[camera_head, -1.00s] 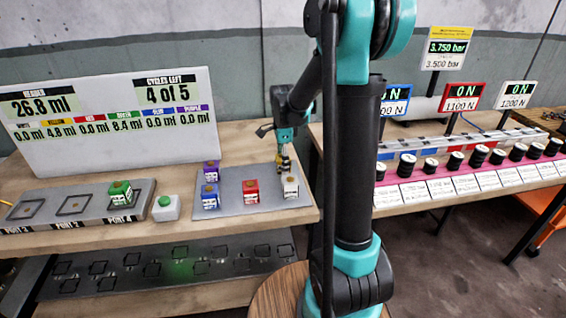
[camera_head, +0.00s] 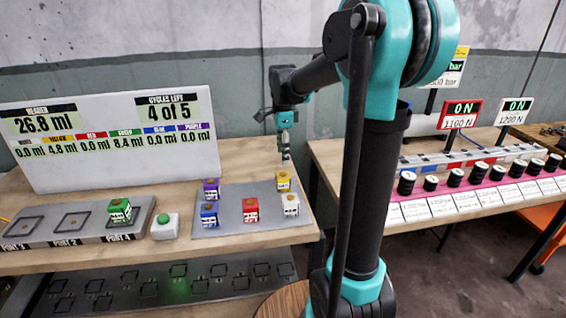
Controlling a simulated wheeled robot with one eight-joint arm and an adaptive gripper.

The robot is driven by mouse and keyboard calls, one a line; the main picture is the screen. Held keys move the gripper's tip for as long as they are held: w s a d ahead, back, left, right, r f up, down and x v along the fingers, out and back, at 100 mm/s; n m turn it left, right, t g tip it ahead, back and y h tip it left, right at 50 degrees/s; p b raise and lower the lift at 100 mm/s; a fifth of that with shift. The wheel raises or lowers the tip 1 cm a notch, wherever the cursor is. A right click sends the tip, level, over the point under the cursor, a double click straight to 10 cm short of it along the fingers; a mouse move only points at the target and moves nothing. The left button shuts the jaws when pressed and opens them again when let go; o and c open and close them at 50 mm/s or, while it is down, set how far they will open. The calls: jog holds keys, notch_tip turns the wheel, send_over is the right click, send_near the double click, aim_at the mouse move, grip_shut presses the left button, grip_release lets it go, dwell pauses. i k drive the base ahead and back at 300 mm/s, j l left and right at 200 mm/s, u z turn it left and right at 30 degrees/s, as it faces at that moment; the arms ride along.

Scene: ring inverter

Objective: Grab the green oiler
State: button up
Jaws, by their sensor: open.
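My gripper (camera_head: 286,157) is open and empty. It hangs pointing down above the back right of the grey tray, just above the yellow oiler (camera_head: 283,181) and apart from it in the picture. The green oiler is well to the left of my gripper. Nothing hides the green oiler.
A grey tray (camera_head: 232,229) holds the yellow, purple (camera_head: 211,189), blue (camera_head: 209,214), red (camera_head: 250,209) and white (camera_head: 291,205) oilers. A green button on a white box (camera_head: 165,226) stands beside the strip. A display board (camera_head: 110,160) stands behind. A second bench lies right.

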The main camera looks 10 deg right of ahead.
aim_at(119, 210)
jog(key=u, duration=1.35)
